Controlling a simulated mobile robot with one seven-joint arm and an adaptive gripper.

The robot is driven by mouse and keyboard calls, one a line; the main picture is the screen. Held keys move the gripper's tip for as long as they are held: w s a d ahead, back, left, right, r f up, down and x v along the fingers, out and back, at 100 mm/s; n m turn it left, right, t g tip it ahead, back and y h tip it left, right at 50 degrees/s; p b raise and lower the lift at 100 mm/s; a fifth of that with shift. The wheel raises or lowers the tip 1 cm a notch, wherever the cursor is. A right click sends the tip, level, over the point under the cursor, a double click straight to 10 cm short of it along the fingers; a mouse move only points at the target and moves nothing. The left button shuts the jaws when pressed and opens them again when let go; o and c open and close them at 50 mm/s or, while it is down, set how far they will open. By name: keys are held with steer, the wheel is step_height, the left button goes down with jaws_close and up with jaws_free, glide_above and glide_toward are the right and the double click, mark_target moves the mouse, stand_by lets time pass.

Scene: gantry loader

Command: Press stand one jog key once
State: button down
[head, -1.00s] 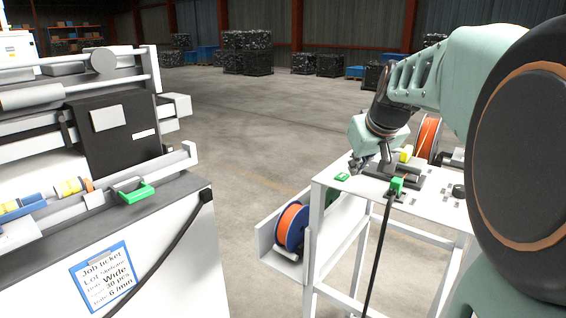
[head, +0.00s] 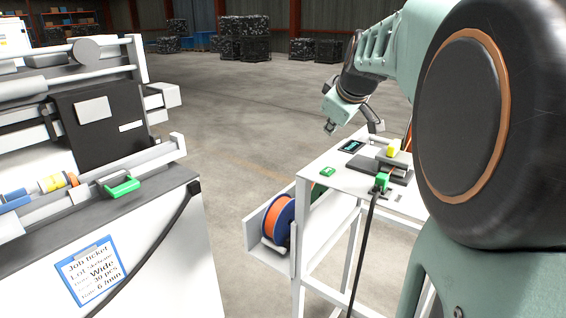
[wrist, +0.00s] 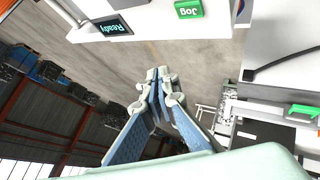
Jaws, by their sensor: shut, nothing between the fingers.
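The green jog key (head: 327,171), marked "Jog" in the wrist view (wrist: 188,9), sits on the near left part of the white stand's top (head: 318,190). A small dark display (head: 351,146) lies behind it and reads "Ready" in the wrist view (wrist: 112,27). My gripper (head: 330,122) is raised beyond the left edge of the stand top, apart from the key. Its fingers (wrist: 158,76) are shut together with nothing between them, and they point over bare floor. No number for the stand is legible.
A dark fixture with a green block (head: 382,181) and a cable stands right of the key. An orange reel (head: 279,222) sits in the tray below. A machine with a green handle (head: 122,187) and a job ticket (head: 88,270) fills the left. Open floor lies between.

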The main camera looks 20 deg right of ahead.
steer(key=b, duration=0.5)
glide_above(328, 172)
step_height(328, 172, down, 8)
steer(key=shift+r, duration=0.2)
steer(key=shift+f+b, duration=0.4)
steer(key=shift+f, duration=0.05)
steer(key=shift+f, duration=0.1)
stand_by(0.6)
steer(key=shift+f+b, duration=0.35)
steer(key=shift+b, duration=0.3)
steer(key=shift+f+b, duration=0.4)
steer(key=shift+b, duration=0.05)
stand_by(0.6)
steer(key=shift+r, duration=0.1)
steer(key=shift+r+p, duration=0.4)
steer(key=shift+r, duration=0.3)
steer(key=shift+r, duration=0.15)
